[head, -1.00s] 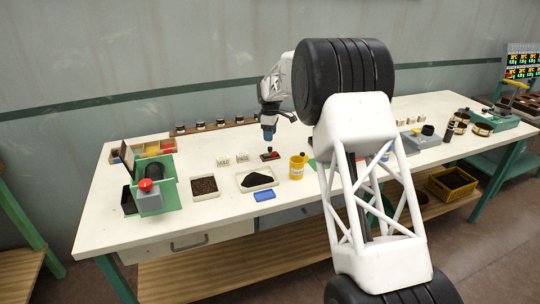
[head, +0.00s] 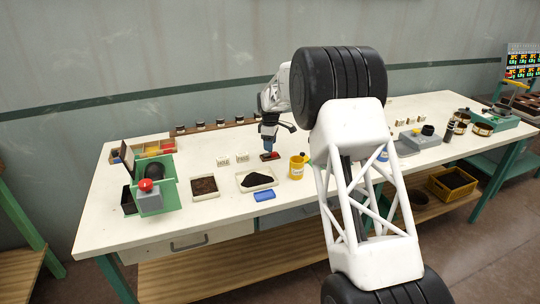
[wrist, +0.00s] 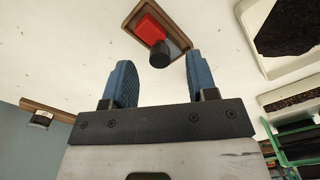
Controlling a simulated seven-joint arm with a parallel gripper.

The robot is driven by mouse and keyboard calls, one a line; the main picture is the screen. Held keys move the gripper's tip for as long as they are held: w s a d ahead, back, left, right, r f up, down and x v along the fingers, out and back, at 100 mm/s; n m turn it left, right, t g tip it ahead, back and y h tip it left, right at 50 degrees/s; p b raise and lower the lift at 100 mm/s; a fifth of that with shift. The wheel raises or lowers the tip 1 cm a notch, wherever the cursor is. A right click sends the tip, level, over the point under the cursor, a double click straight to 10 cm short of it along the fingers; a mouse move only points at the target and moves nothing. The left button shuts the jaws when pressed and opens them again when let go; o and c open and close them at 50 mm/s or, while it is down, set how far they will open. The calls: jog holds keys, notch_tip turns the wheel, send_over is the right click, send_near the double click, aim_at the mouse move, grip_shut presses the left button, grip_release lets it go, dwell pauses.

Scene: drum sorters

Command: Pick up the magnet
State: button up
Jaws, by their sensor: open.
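The magnet (wrist: 150,29), a red block with a black cylindrical knob, rests on a small brown wooden holder (wrist: 180,41) in the wrist view. In the head view it is a small red patch (head: 271,156) on the white table, partly hidden by my gripper. My gripper (wrist: 158,62) is open with its blue fingers spread and nothing between them. In the head view, my gripper (head: 267,146) is just above the magnet. In the wrist view the black knob lies near the gap between the fingertips; I cannot tell the exact height.
A tray of black powder (head: 257,180) and a tray of brown grains (head: 204,187) lie to the left and front. A yellow container (head: 297,166) stands close on the right. A blue dish (head: 264,196) lies in front. A green device (head: 151,190) stands further left.

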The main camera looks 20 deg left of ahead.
jog(key=shift+f, duration=1.5)
jog(key=shift+c, duration=0.2)
grip_shut()
